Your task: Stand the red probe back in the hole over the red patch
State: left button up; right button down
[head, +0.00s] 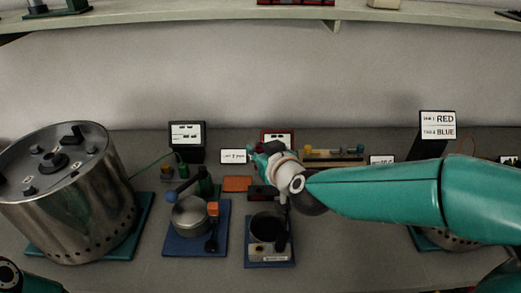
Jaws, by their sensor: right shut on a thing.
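My right arm reaches in from the right, and its gripper (283,203) is over the pot with a dark inside (266,226) near the middle of the bench. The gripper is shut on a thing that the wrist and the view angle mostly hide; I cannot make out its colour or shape. I cannot pick out the red probe for certain. A large steel drum (68,200) with dark fittings on its lid stands at the left. A second drum (447,240) is mostly hidden under my right arm. A sign (437,125) reads RED and BLUE. My left gripper does not show.
A lidded metal pot (191,215) stands on a blue mat left of the dark pot. An orange-red flat piece (237,184) lies behind them. Small displays (186,134) and label cards stand along the back. A shelf (200,15) runs above. The front of the bench is mostly clear.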

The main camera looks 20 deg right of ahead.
jog(key=shift+w+f+b, duration=0.1)
jog(key=shift+f+b, duration=2.15)
jog(key=shift+f, duration=0.65)
jog(key=shift+f+b, duration=0.65)
jog(key=shift+f, duration=0.25)
jog(key=shift+r, duration=0.25)
jog(key=shift+r+p, duration=0.45)
jog(key=shift+p, duration=0.3)
dwell(1.1)
jog(key=shift+f+b, duration=0.45)
jog(key=shift+f, duration=0.25)
